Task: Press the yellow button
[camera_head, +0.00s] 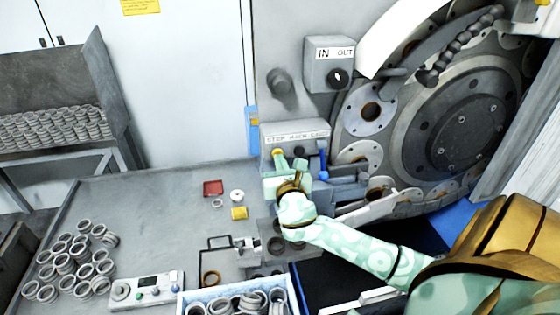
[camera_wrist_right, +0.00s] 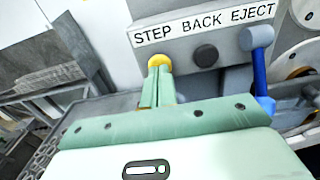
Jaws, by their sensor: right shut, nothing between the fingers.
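The yellow button (camera_wrist_right: 159,58) is on a grey box labelled "STEP BACK EJECT" (camera_wrist_right: 205,27), under the left end of the label. It also shows small in the head view (camera_head: 277,152). My right gripper (camera_wrist_right: 160,70) is shut and empty. Its pale green fingertips are right at the button and cover its lower part in the right wrist view. I cannot tell whether they touch it or whether it is pressed in. In the head view my right gripper (camera_head: 279,158) reaches the box from the lower right. My left gripper is not in view.
A black button (camera_wrist_right: 205,55) and a blue lever (camera_wrist_right: 258,70) are right of the yellow button. The big round grinder (camera_head: 465,125) stands at the right. Metal rings, a red dish (camera_head: 213,188) and a control box (camera_head: 147,290) lie on the grey table (camera_head: 140,205).

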